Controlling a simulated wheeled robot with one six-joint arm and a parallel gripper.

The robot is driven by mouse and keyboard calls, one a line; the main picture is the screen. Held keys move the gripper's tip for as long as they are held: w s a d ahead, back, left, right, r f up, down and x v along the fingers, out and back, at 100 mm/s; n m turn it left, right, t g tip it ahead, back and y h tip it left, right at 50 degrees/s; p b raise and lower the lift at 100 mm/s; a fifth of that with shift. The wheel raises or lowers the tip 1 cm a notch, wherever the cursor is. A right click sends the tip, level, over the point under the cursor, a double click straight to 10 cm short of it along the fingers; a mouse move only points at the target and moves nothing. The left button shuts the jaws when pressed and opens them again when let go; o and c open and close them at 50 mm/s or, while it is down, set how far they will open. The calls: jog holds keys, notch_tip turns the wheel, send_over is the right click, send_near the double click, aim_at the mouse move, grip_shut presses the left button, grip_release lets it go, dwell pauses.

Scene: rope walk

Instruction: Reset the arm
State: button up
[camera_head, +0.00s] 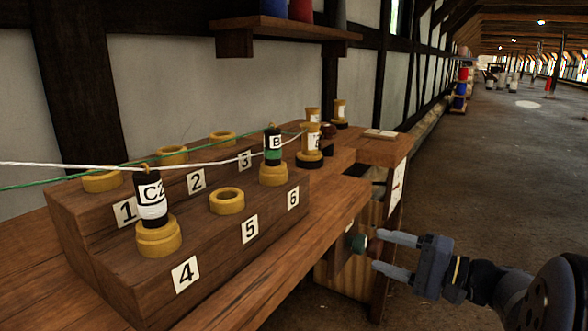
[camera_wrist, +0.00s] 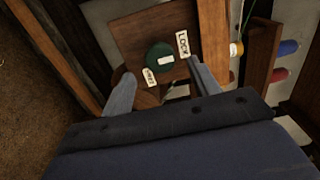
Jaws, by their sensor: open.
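My gripper (camera_head: 382,252) is at the right of the head view, beside the right end of the wooden bench. Its two fingers are apart, pointing left, with nothing held between them. In the wrist view my gripper (camera_wrist: 161,71) shows both fingers spread, and a dark green round knob (camera_wrist: 159,57) appears between and beyond their tips. The knob sits on a brown wooden panel next to a "LOCK" label (camera_wrist: 183,44) and a second small label (camera_wrist: 150,77). The green knob also shows in the head view (camera_head: 357,243). I cannot tell whether a finger touches it.
A stepped wooden rack (camera_head: 80,240) with numbered places holds yellow rings and two bobbins, the "C2" bobbin (camera_head: 151,200) and the "B" bobbin (camera_head: 272,146). White and green cords run above it. A shelf (camera_head: 285,30) is on the wall. The floor (camera_head: 510,160) at right is open.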

aim_at(365, 245)
jog(key=b+x, duration=0.1)
jog(key=x, duration=0.3)
jog(key=shift+a+r, duration=0.1)
dwell(0.3)
